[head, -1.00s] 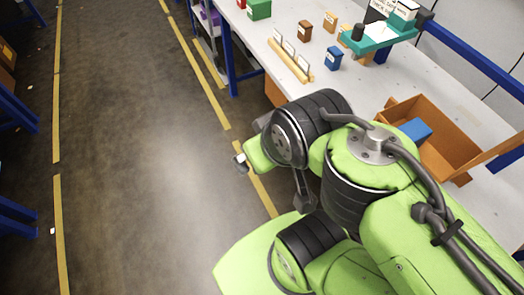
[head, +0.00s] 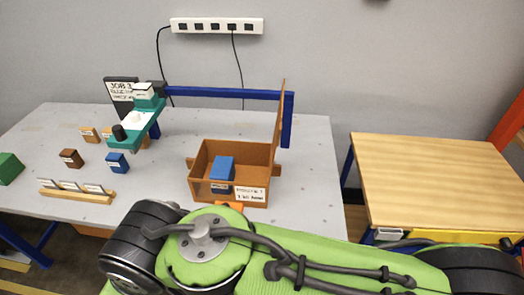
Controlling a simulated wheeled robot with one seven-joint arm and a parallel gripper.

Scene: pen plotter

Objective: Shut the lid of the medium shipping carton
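The shipping carton (head: 203,161) is an open brown box on the grey table, right of its middle. Its lid (head: 278,125) stands upright along the carton's right side. A blue box (head: 221,172) sits inside the carton. A white label is on the carton's front, with print too small to read fully. My green arm crosses the bottom of the head view in front of the table. My gripper is not visible.
A teal plotter stand (head: 140,127) is left of the carton, with small blue (head: 117,162), brown (head: 71,158) and green (head: 9,168) boxes nearby. A wooden card rack (head: 76,195) lies at the front. A wooden table (head: 440,180) stands right, across a gap. A blue rail (head: 220,93) runs behind.

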